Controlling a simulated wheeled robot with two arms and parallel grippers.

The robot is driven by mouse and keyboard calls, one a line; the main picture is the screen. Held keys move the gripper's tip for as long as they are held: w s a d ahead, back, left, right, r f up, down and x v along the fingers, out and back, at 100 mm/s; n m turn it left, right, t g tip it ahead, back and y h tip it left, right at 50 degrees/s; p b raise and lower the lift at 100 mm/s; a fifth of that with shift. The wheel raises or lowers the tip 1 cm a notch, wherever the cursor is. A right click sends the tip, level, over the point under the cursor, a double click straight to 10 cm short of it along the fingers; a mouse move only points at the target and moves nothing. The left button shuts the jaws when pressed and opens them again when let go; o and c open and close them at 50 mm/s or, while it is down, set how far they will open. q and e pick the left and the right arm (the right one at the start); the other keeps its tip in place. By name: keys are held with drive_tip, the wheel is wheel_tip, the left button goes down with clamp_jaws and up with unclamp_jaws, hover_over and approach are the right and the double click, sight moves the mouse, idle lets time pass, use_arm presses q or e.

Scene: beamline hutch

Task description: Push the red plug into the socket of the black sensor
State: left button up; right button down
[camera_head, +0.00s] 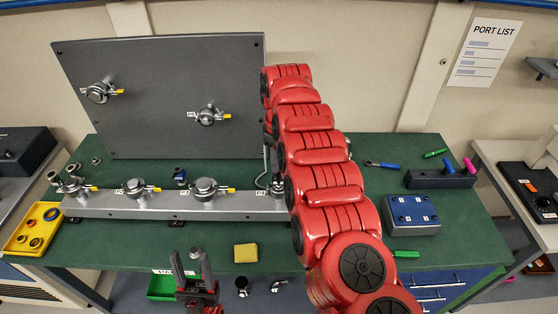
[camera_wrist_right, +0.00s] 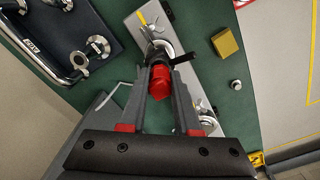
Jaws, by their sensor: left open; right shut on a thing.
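In the right wrist view, my right gripper (camera_wrist_right: 162,72) is shut on the red plug (camera_wrist_right: 160,83). The plug points at a dark fitting (camera_wrist_right: 157,54), probably the black sensor, on a silver flange of the rail. Plug and fitting look close or touching; whether the plug is seated I cannot tell. In the head view, a small dark part (camera_head: 277,187) shows at the rail's right end; my red right arm hides the plug and right gripper. My left gripper (camera_head: 190,262) is open and empty at the table's front edge.
The grey rail (camera_head: 240,206) carries several silver valves with yellow handles. A dark upright panel (camera_head: 180,65) stands behind it. A yellow block (camera_head: 245,253) lies in front, a blue box (camera_head: 411,215) to the right, a yellow tray (camera_head: 33,228) at far left.

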drive_tip(key=shift+f+b, duration=0.3)
drive_tip(key=shift+f, duration=0.2)
drive_tip(key=c, duration=0.5)
unclamp_jaws()
drive_tip(key=shift+c, duration=0.2)
drive_tip(key=shift+r, duration=0.15)
